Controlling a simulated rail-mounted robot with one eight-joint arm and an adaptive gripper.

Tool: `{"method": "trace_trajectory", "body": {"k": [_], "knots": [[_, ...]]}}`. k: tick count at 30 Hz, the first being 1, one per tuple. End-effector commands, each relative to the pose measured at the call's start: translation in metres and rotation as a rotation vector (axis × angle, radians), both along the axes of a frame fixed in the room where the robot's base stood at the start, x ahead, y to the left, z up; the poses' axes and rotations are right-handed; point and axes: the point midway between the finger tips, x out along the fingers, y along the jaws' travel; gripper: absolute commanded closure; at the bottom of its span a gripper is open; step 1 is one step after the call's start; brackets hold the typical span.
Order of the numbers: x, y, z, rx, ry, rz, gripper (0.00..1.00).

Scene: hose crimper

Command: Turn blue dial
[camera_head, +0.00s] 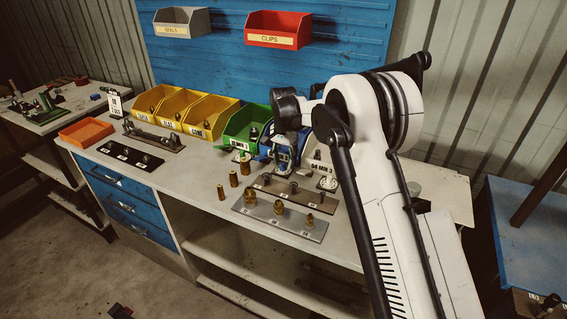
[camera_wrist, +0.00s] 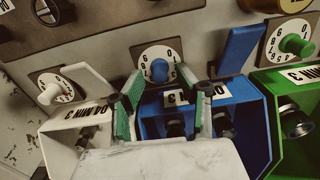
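The blue dial (camera_wrist: 160,70) is a round blue knob on a pale plate with printed numbers, upper middle of the wrist view. My gripper (camera_wrist: 160,78) is open, with one green-padded finger on each side of the knob in the picture. No contact between fingers and knob can be made out. In the head view, my gripper (camera_head: 284,155) is low over the workbench beside the green bin, and I cannot make out the blue dial there.
A white dial (camera_wrist: 50,93) and a green dial (camera_wrist: 298,46) flank it. A blue bin (camera_wrist: 245,125) and a green bin (camera_wrist: 263,82) stand close to my gripper. Brass fittings stand on the workbench (camera_head: 205,205), with yellow bins (camera_head: 210,115) behind.

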Motion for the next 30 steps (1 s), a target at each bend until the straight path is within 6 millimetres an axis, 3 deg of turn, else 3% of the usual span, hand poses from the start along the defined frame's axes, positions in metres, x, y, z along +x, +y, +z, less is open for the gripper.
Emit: {"method": "trace_trajectory", "body": {"k": [5, 13, 21, 30], "knots": [[0.0000, 0.0000, -0.0107, 0.000, 0.000, 0.000, 0.66], [-0.0001, 0.0000, -0.0121, 0.000, 0.000, 0.000, 0.66], [-0.0001, 0.0000, -0.0118, 0.000, 0.000, 0.000, 0.99], [-0.0001, 0.0000, -0.0122, 0.000, 0.000, 0.019, 1.00]]}}
